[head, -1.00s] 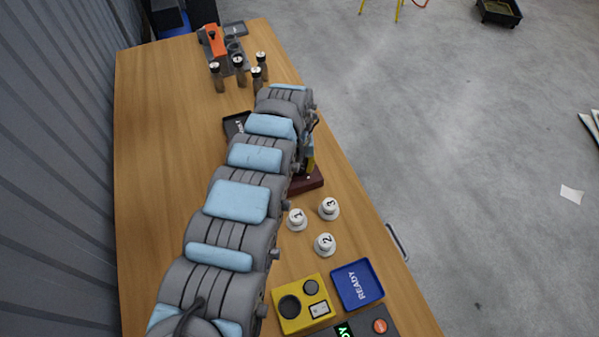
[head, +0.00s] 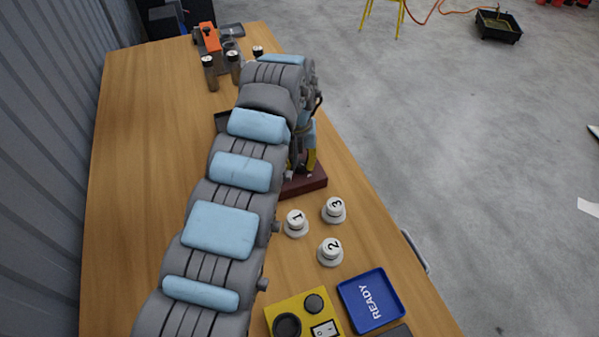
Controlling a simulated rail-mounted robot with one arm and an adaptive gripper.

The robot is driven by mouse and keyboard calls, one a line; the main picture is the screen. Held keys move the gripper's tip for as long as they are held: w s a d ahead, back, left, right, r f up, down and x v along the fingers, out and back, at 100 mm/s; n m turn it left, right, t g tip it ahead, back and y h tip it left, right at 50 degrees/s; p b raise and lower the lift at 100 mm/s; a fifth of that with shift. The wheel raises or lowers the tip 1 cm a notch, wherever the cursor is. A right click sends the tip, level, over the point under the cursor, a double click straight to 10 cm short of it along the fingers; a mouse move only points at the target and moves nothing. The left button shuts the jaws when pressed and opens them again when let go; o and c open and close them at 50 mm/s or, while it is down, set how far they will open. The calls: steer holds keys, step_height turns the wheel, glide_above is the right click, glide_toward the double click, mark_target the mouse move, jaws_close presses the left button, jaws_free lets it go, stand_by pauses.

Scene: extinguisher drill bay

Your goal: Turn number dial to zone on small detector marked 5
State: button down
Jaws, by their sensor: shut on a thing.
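My gripper (head: 308,168) points down at the far end of my arm, low over a dark red block (head: 312,186). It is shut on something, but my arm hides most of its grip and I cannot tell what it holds. Small white round detectors marked 1 (head: 296,221), 2 (head: 330,250) and 3 (head: 334,208) stand nearer on the wooden table. I see no detector with a readable 5. The number dial cannot be made out from here.
A yellow box (head: 299,303) with two black knobs and a blue READY tray (head: 371,300) lie at the near edge. Several dark cylinders with pale tops (head: 209,72) stand by an orange-topped device (head: 208,38) at the back. The table's left side (head: 140,180) is clear.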

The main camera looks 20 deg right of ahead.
mark_target(298, 162)
steer(key=shift+b, duration=1.15)
steer(key=c, duration=0.7)
jaws_free()
steer(key=shift+w+a+r, duration=0.1)
steer(key=shift+a+r, duration=0.05)
steer(key=shift+r, duration=3.6)
